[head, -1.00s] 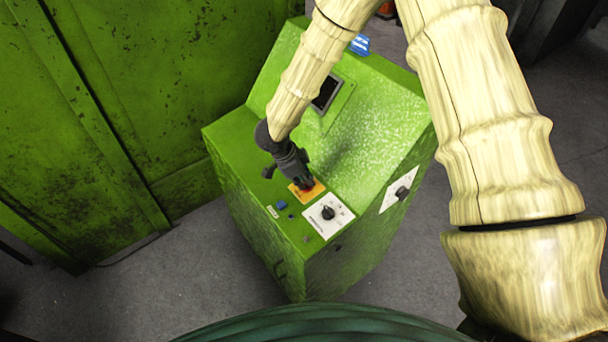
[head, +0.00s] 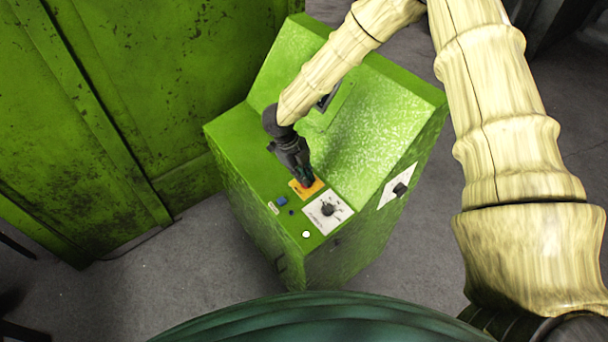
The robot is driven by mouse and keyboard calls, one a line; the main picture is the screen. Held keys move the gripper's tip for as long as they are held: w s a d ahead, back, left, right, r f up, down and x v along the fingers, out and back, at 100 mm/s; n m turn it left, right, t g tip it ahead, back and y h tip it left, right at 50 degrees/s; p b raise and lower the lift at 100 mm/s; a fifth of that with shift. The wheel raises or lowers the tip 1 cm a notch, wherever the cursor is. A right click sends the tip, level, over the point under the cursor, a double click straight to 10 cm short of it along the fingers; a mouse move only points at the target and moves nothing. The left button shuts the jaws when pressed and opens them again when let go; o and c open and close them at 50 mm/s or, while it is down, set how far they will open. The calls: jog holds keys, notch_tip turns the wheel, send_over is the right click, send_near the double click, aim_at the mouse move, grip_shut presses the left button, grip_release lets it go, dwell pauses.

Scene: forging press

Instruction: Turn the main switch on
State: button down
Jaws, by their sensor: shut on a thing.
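The green control console (head: 330,265) stands in the middle of the head view. On its flat top is an orange plate (head: 313,189), which I take to be the main switch's plate. My gripper (head: 306,182) points down onto this plate and is shut on the switch knob there. The fingers hide most of the knob, so its exact position cannot be read. A small round lamp (head: 306,234) near the front edge of the console top shows bright white.
Beside the orange plate is a white plate with a black rotary knob (head: 327,209). A blue button (head: 282,201) lies to the left. Another black knob (head: 400,189) is on the console's right side. A large green machine wall (head: 90,110) stands left. Grey floor (head: 190,270) is clear in front.

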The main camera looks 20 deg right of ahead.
jog(key=shift+s+f+m+y, duration=0.15)
jog(key=shift+m+y, duration=0.15)
jog(key=shift+m, duration=0.8)
jog(key=c, duration=1.5)
grip_release()
jog(key=shift+d, duration=0.1)
jog(key=shift+c, duration=0.2)
jog(key=shift+w+r, duration=0.25)
jog(key=shift+r, duration=0.2)
jog(key=v, duration=1.1)
